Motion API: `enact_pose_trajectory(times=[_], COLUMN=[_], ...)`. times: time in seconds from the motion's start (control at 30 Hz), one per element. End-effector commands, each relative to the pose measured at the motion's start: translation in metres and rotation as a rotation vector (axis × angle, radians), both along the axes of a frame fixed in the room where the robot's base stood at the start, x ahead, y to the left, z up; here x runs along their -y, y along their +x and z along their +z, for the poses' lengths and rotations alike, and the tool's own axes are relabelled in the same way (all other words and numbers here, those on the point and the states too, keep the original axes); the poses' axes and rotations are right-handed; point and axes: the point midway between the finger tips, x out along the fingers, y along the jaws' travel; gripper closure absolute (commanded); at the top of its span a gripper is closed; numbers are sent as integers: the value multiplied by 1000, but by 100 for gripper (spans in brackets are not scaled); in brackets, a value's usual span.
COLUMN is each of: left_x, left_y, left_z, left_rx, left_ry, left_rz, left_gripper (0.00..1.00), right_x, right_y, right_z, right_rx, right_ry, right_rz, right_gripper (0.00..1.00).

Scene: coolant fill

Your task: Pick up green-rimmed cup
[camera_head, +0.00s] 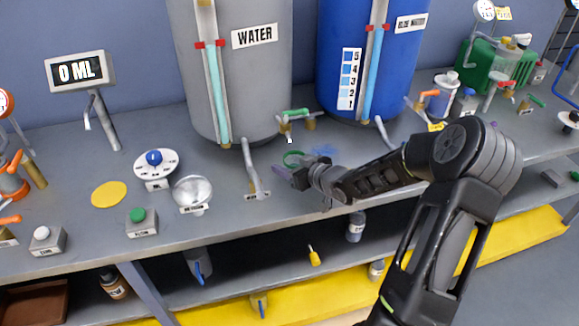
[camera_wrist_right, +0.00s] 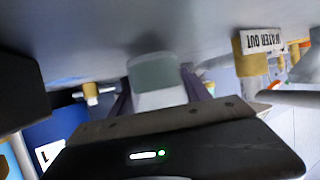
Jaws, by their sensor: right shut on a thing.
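The green-rimmed cup (camera_head: 293,158) is at the bench's middle, below the grey water tank and right of its outlet pipe. My right gripper (camera_head: 290,170) reaches in from the right and is shut on the cup. In the right wrist view, the pale greenish cup (camera_wrist_right: 155,76) sits between the two purple fingers of the gripper (camera_wrist_right: 158,96). I cannot tell whether the cup still touches the bench. My left gripper is not in view.
The grey water tank (camera_head: 240,85) and blue tank (camera_head: 362,75) stand behind. The outlet pipe (camera_head: 251,170) is close left of the cup. A round metal dish (camera_head: 192,190), a dial (camera_head: 155,162) and a green button (camera_head: 139,216) stand farther left.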

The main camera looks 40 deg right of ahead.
Motion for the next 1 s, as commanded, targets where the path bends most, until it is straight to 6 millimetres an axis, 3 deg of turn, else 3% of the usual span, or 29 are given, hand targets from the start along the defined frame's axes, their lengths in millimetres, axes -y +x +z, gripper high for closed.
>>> enact_pose_trajectory(times=[0.17,0.7,0.83,1.0], left_x=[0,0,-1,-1], left_y=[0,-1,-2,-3], left_z=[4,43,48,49], left_rx=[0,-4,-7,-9], left_ry=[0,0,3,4], left_rz=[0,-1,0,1], left_gripper=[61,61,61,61], right_x=[0,-1,-1,-1], right_y=[0,0,0,0], right_z=[24,151,167,173], right_rx=[2,2,1,0], right_ry=[-5,-6,-4,0], right_rz=[2,1,2,1], right_gripper=[89,89,89,89])
